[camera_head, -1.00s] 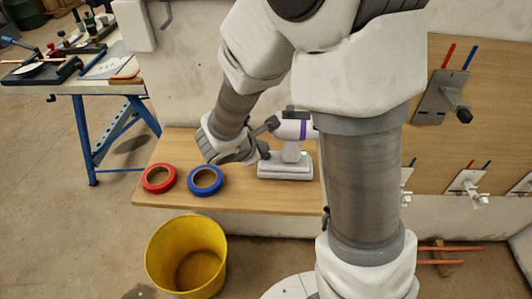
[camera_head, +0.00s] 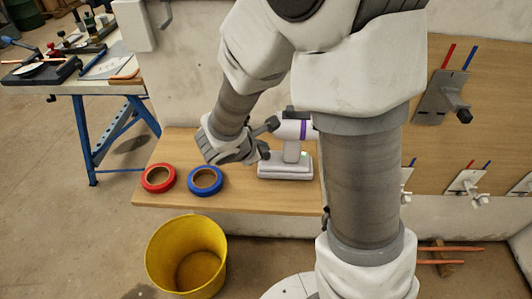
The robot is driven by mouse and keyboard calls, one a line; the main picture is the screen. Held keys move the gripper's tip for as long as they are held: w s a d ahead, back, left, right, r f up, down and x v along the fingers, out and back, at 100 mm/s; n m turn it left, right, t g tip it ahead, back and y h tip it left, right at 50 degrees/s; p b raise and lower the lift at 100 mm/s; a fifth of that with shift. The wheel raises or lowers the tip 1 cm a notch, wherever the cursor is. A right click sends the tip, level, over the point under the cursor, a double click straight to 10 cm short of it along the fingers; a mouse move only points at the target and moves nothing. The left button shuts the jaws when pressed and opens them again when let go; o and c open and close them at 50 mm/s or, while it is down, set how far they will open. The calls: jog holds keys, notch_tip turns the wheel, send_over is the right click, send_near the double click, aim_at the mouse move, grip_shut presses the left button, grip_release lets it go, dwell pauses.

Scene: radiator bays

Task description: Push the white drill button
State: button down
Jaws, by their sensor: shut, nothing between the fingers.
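A white drill (camera_head: 291,150) with a purple band stands upright on its white base on the wooden bench. A small green spot shows near its handle. My gripper (camera_head: 269,139) is shut and empty, just left of the drill, close to its body and handle. I cannot tell whether the fingers touch the drill. The white button cannot be made out; my gripper or arm may hide it. The right end of the drill is partly behind my arm.
A red tape roll (camera_head: 158,178) and a blue tape roll (camera_head: 205,181) lie on the bench (camera_head: 250,199) to the left. A yellow bucket (camera_head: 186,256) stands on the floor in front. A wooden panel (camera_head: 490,110) with fittings is at the right.

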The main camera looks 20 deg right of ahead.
jog(key=shift+f, duration=0.15)
jog(key=shift+f+b, duration=0.35)
jog(key=shift+b, duration=0.3)
jog(key=shift+r, duration=0.45)
notch_tip(320, 180, up, 6)
jog(key=p, duration=0.4)
jog(key=shift+p, duration=0.3)
dwell(0.6)
